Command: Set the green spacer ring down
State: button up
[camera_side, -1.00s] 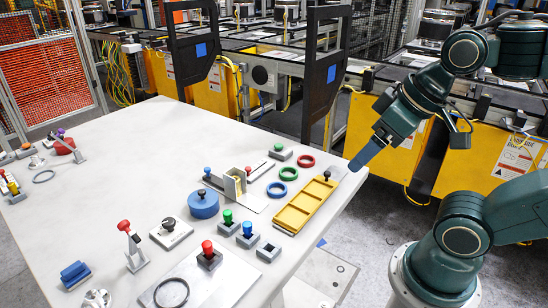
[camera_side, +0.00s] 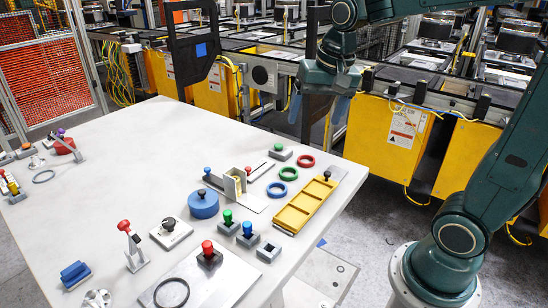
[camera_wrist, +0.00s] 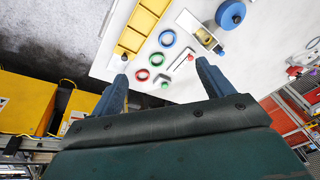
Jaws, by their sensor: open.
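The green spacer ring (camera_side: 277,189) lies flat on the white table, beside the yellow tray; it also shows in the wrist view (camera_wrist: 166,38). My gripper (camera_side: 318,106) is raised beyond the table's far right edge, fingers pointing down. Its two blue fingers stand apart with nothing between them, and the wrist view shows the same open gap (camera_wrist: 162,72). It is well clear of the rings.
The yellow tray (camera_side: 303,207) with a black knob lies right of the rings. A green-knobbed block (camera_side: 280,153) sits behind them, and a fixture with upright plates (camera_side: 236,183) to their left. A blue cylinder (camera_side: 203,206) stands farther left. Dark frames rise behind the table.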

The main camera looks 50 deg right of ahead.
jog(key=w+d+f+m+g, duration=0.1)
jog(key=w+d+f+m, duration=0.35)
jog(key=w, duration=0.35)
jog(key=m+g, duration=0.2)
jog(key=m, duration=0.3)
send_over(289, 175)
notch_tip(289, 175, down, 8)
jog(key=shift+a+r, duration=0.1)
jog(key=shift+a, duration=0.15)
notch_tip(289, 175, down, 8)
jog(key=shift+s, duration=0.1)
jog(key=shift+f, duration=0.3)
jog(key=shift+d+f, duration=0.15)
jog(key=shift+f, duration=2.45)
